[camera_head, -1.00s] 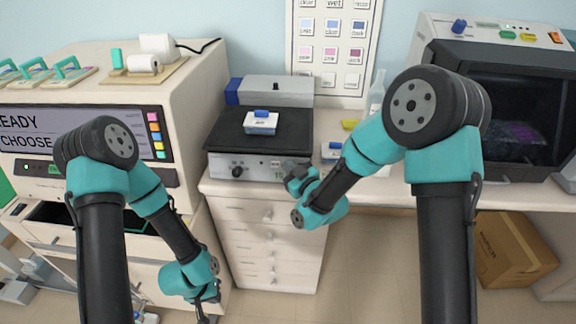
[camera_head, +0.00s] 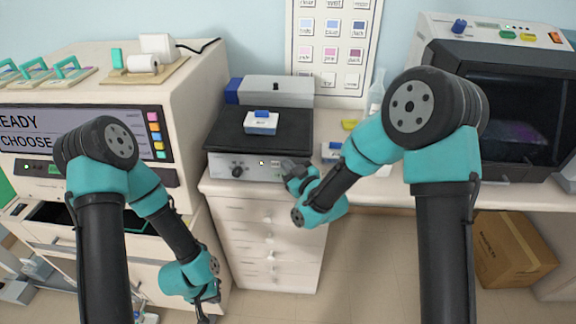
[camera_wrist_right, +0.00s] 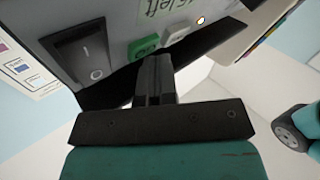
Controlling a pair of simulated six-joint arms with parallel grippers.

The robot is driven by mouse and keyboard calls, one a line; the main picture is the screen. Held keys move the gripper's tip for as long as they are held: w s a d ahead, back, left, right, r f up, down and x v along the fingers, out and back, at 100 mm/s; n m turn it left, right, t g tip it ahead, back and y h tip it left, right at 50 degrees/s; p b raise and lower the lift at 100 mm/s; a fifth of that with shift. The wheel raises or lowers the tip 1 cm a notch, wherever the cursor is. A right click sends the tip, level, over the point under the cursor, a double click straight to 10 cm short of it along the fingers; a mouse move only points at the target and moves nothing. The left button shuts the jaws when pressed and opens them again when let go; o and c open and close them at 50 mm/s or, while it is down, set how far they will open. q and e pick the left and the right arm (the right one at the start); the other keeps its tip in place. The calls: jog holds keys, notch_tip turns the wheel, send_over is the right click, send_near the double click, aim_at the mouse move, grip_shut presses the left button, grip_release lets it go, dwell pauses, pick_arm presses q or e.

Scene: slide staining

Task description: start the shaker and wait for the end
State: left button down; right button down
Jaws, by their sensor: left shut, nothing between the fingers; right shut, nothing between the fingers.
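The shaker (camera_head: 225,165) stands on the bench, with a black platform (camera_head: 290,122) on top. A white box with a blue clip (camera_head: 261,124) sits on the platform. My left gripper (camera_head: 207,308) is shut and empty, low at the left.
A beige machine (camera_head: 185,90) with a screen stands left of the shaker. Another blue-and-white box (camera_head: 331,151) is on the bench, partly behind my right arm. A dark-windowed machine (camera_head: 510,100) stands at the right. A cardboard box (camera_head: 508,250) is on the floor.

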jog(key=shift+s, duration=0.1)
jog(key=shift+s+r, duration=0.25)
jog(key=shift+s, duration=0.35)
dwell(0.3)
jog(key=s, duration=0.1)
jog(key=s+r, duration=0.1)
jog(key=s, duration=0.1)
jog(key=s+r, duration=0.1)
jog(key=shift+s+a, duration=0.25)
jog(key=shift+s, duration=0.05)
jog(key=shift+f, duration=0.1)
dwell(0.7)
jog(key=s+d+f+m+g+h, duration=0.3)
jog(key=s+d+f+m+g, duration=0.15)
jog(key=d+f, duration=0.65)
jog(key=s+d+f+m+g+h, duration=0.35)
jog(key=s+d+f+g, duration=0.2)
jog(key=f, duration=0.95)
jog(key=s+d+f+m+g, duration=0.1)
jog(key=s+d+f+g, duration=0.1)
jog(key=s, duration=0.3)
jog(key=s+d+f+m+g, duration=0.2)
jog(key=s+d+f, duration=0.1)
jog(key=s, duration=0.3)
jog(key=shift+d+f, duration=0.35)
jog(key=shift+f, duration=0.1)
